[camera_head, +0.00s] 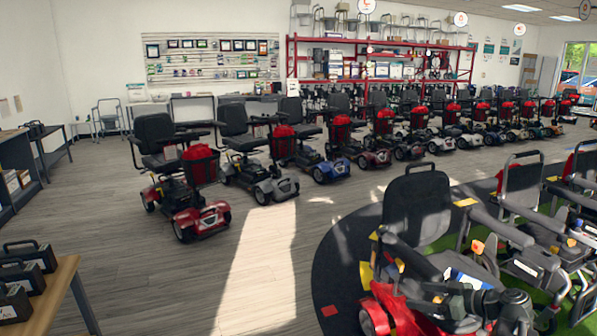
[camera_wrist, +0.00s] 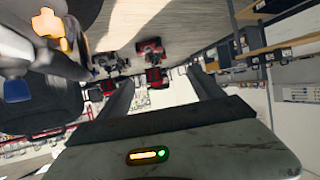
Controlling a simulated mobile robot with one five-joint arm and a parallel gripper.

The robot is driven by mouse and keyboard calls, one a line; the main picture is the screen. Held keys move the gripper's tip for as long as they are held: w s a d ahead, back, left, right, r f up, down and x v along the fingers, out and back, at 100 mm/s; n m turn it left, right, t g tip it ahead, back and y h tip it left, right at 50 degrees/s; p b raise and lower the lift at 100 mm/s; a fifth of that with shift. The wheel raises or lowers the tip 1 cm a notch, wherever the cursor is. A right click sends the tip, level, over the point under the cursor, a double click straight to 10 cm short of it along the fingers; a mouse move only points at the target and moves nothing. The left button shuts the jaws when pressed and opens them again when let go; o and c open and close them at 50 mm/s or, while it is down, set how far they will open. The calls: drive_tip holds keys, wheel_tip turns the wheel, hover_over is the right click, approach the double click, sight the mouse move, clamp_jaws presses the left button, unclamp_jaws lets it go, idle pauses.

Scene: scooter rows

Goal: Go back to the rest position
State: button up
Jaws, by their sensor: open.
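My gripper (camera_wrist: 161,92) shows in the wrist view, its two dark fingers spread apart. It is open, with nothing held between the fingers. A grey housing with a small lit strip fills the bottom of that view. The wrist view is turned upside down, with the floor at the top and scooters (camera_wrist: 152,50) beyond the fingers. In the head view, dark jointed parts overlap the red scooter (camera_head: 405,308) at the lower right. I cannot tell whether these belong to my arm or to the scooter.
A row of mobility scooters (camera_head: 187,178) runs from the left middle to the back right. More scooters stand on a dark and green mat (camera_head: 340,240) at right. A wooden table (camera_head: 48,300) with black boxes is at lower left. Grey floor (camera_head: 130,255) is clear between them.

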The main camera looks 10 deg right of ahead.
drive_tip(key=w+a+f+n+g+b, duration=0.2)
drive_tip(key=a+f+g, duration=0.15)
drive_tip(key=a, duration=0.75)
drive_tip(key=w+a+f+n+g+b, duration=0.15)
drive_tip(key=a+f, duration=0.35)
drive_tip(key=a, duration=0.6)
drive_tip(key=s+a+f+m+g+h+b, duration=0.1)
drive_tip(key=s+a+f+g+h, duration=0.15)
drive_tip(key=a+f, duration=0.35)
drive_tip(key=s+a+f+m+g+h+b, duration=0.2)
drive_tip(key=s+a+f, duration=0.25)
drive_tip(key=a, duration=0.25)
drive_tip(key=s+d+f+m+h, duration=0.1)
drive_tip(key=s+d+m+h, duration=0.15)
drive_tip(key=d+m, duration=0.5)
wheel_tip(320, 180, up, 24)
drive_tip(key=p, duration=2.5)
drive_tip(key=shift+w+a+r+g+h, duration=0.25)
drive_tip(key=shift+w+g+h, duration=0.05)
drive_tip(key=shift+g+h, duration=0.15)
